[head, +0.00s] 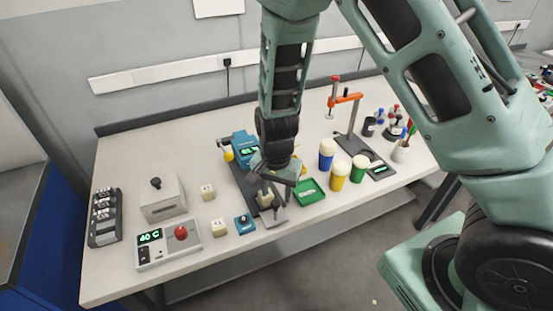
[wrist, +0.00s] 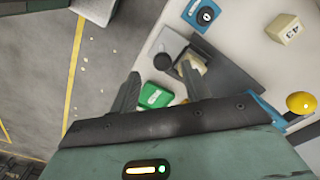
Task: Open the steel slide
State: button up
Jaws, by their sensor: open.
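The steel slide (head: 273,215) is a grey metal piece at the front end of a long dark base (head: 240,180) on the bench. In the wrist view a lighter grey plate (wrist: 178,43) lies at the end of the dark base (wrist: 228,72), with a dark round knob (wrist: 162,87) near it. My gripper (head: 272,186) is just above this end, hiding part of it. A pale block shows beside one finger. I cannot tell whether the fingers touch anything.
A blue device (head: 244,145) stands at the back of the base. A green tray (head: 309,193) lies close right, with several capped cups beyond. The bench's front edge is close.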

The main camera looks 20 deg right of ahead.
notch_tip(320, 180, up, 14)
jog(key=shift+f, duration=0.2)
dwell(0.4)
